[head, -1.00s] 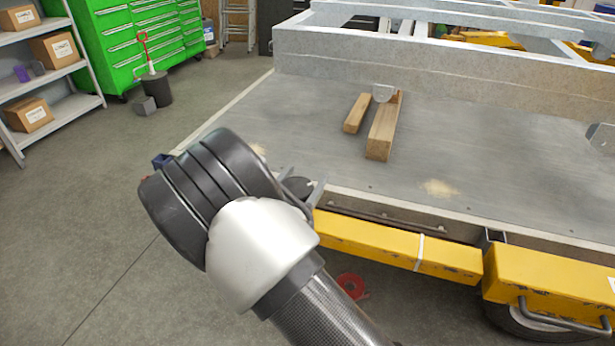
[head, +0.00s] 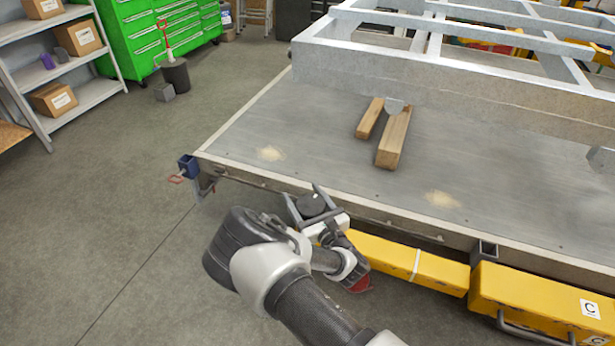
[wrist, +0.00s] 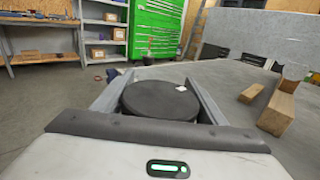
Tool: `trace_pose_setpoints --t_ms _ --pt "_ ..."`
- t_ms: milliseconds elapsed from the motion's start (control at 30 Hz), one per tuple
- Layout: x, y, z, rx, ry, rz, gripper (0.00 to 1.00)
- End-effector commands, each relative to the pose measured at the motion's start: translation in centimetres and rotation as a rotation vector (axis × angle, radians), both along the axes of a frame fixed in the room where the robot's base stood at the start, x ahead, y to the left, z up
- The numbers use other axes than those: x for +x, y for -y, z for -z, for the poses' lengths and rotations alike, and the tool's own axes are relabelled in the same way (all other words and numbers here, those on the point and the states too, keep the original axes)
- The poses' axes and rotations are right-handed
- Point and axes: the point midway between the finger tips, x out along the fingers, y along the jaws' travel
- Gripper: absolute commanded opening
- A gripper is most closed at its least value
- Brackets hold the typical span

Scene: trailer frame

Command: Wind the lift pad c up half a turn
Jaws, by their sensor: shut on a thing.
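A round black pad (head: 311,203) with a small white mark on top, which I take for lift pad c, is at the near edge of the trailer deck (head: 300,130). My gripper (head: 303,193) is shut on it, with one grey finger on each side. In the wrist view the pad (wrist: 160,100) lies between the two fingers of my gripper (wrist: 166,75), its top face level. What is under the pad is hidden by my gripper and arm.
A blue clamp with a red handle (head: 186,170) is at the deck's left corner. Yellow boxes (head: 545,300) hang along the near side, one marked C. Wooden blocks (head: 393,138) lie on the deck under a grey metal frame (head: 450,85). The floor at left is open.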

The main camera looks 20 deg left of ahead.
Motion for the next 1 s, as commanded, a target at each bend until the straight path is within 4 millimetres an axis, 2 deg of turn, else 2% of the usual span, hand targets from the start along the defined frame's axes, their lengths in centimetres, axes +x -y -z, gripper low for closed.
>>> trace_pose_setpoints --t_ms 33,600,1000 --pt "-0.3 -0.1 -0.5 -0.013 -0.003 -0.048 0.43" --pt "-1.9 -1.1 0.5 -0.003 -0.004 -0.519 0.43" --pt "-2.6 -1.3 0.5 0.0 -0.003 -0.666 0.43"
